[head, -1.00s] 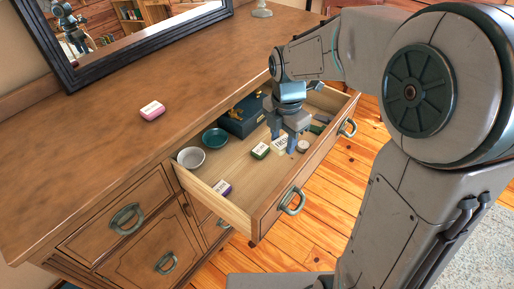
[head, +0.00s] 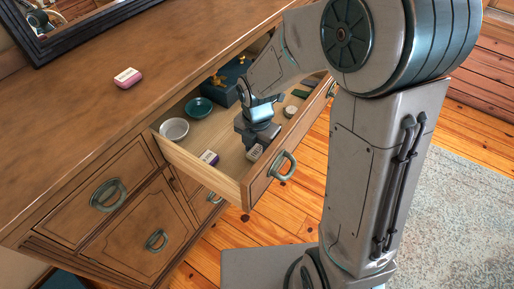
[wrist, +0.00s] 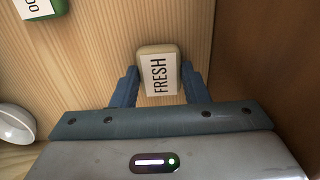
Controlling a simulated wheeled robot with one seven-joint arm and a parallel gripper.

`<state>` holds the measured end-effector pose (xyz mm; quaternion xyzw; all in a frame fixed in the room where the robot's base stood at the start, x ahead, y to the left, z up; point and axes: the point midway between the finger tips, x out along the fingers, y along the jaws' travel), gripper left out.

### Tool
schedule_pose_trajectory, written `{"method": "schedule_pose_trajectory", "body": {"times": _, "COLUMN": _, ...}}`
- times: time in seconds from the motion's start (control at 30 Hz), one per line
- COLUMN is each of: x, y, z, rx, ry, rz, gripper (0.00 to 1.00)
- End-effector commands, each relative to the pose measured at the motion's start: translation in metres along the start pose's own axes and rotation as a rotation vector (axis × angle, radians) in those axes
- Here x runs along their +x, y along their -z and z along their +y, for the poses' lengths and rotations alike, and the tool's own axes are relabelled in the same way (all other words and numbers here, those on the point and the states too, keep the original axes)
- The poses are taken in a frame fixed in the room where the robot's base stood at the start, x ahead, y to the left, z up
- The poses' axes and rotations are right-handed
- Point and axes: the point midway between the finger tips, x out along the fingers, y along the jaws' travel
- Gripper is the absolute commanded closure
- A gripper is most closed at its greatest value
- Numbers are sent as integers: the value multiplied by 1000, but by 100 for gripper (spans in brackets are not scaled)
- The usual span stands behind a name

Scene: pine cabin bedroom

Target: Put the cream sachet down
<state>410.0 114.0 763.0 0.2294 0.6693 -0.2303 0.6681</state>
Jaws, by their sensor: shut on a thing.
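In the head view the sachet (head: 254,153) shows beneath the gripper, near the drawer's front wall. It is low over the wooden drawer floor; I cannot tell whether it touches.
A green sachet (wrist: 42,8) lies at the wrist view's upper left. A pink block (head: 128,77) lies on the dresser top (head: 75,115).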

Motion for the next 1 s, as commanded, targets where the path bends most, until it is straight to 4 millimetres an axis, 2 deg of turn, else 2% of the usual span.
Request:
{"method": "schedule_pose_trajectory", "body": {"times": 0.33, "x": 4, "y": 0, "z": 0, "rx": 0, "ry": -1, "rz": -1, "gripper": 81}}
{"method": "schedule_pose_trajectory", "body": {"times": 0.37, "x": 4, "y": 0, "z": 0, "rx": 1, "ry": -1, "rz": -1, "gripper": 56}}
{"method": "schedule_pose_trajectory", "body": {"times": 0.43, "x": 3, "y": 0, "z": 0, "rx": 1, "ry": -1, "rz": -1, "gripper": 37}}
{"method": "schedule_pose_trajectory", "body": {"times": 0.77, "x": 0, "y": 0, "z": 0, "rx": 0, "ry": -2, "rz": -1, "gripper": 37}}
{"method": "schedule_pose_trajectory", "body": {"times": 0.87, "x": -10, "y": -1, "z": 1, "rx": 1, "ry": -4, "rz": -3, "gripper": 37}}
{"method": "schedule_pose_trajectory", "body": {"times": 1.0, "x": -38, "y": -1, "z": 1, "rx": 1, "ry": -6, "rz": -4, "gripper": 37}}
